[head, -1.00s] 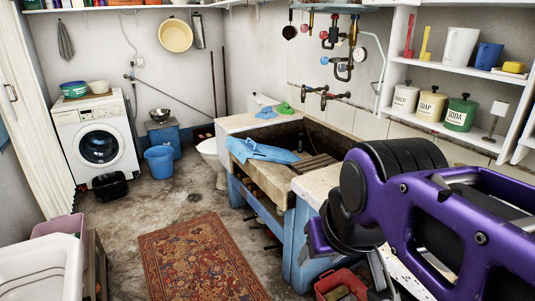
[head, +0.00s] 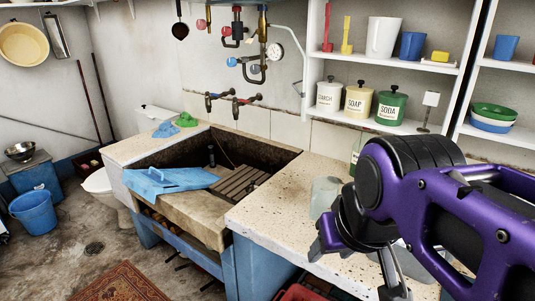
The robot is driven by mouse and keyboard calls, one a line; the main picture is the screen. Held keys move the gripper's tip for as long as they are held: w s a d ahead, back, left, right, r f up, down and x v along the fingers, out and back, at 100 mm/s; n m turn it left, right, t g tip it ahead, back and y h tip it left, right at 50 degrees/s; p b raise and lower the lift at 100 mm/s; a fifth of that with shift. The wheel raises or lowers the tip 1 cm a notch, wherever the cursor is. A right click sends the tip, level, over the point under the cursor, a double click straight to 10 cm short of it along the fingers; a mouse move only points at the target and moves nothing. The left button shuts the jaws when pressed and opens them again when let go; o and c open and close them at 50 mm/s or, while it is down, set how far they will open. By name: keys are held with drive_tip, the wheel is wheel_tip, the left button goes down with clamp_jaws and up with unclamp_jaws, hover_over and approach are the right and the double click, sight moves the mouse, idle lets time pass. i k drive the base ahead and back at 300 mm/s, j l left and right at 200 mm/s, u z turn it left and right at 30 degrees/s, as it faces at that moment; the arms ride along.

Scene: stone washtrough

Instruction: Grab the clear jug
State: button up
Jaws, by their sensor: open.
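A clear, pale greenish vessel (head: 325,196) stands on the speckled counter right of the stone trough. It looks like the clear jug, but its right side is hidden behind my arm and I cannot see a handle. Another clear shape (head: 412,256) shows partly behind my gripper; I cannot tell what it is. My gripper (head: 352,268) is open and empty in the lower right, in front of the counter in this view. I cannot tell its distance to the vessel.
The stone trough (head: 190,205) has a blue cloth (head: 168,182) over its front rim. A greenish bottle (head: 356,150) stands behind my arm. Shelves above hold a white jug (head: 383,37) and several canisters, among them the green soda canister (head: 390,108). Floor at left is partly clear.

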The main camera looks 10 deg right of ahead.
sight(320, 203)
drive_tip(key=i+j+z, duration=0.2)
drive_tip(key=z, duration=0.3)
drive_tip(key=i+j+z, duration=0.15)
drive_tip(key=j+z, duration=0.3)
drive_tip(key=l, duration=0.1)
